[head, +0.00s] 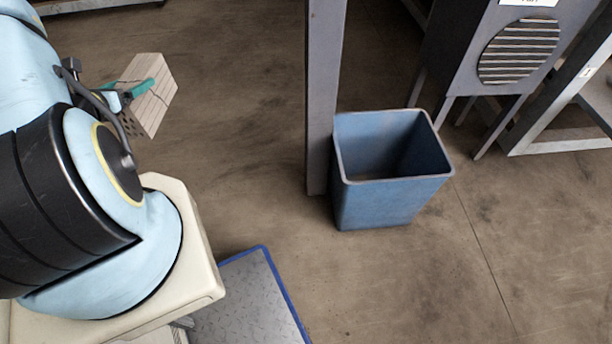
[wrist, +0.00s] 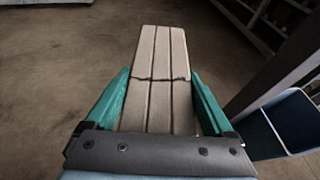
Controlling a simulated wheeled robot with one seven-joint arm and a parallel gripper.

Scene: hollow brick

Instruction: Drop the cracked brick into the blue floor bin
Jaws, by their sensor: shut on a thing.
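The cracked brick (head: 152,93) is pale and grooved, and it is held in the air left of the bin in the head view. In the wrist view the brick (wrist: 160,58) points away from me, with a dark jagged crack across its width. My gripper (wrist: 160,90) has teal fingers shut on both sides of the brick; in the head view my gripper (head: 145,88) is partly hidden by my arm. The blue floor bin (head: 390,205) stands upright on the floor, open at the top, and its visible inside looks empty. The bin (wrist: 290,122) also shows at the wrist view's right edge.
A grey post (head: 324,100) rises right beside the bin's left back side. A grey machine (head: 500,55) with a round grille stands behind and right of the bin. A metal plate with a blue edge (head: 262,295) lies in front. Floor between brick and bin is clear.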

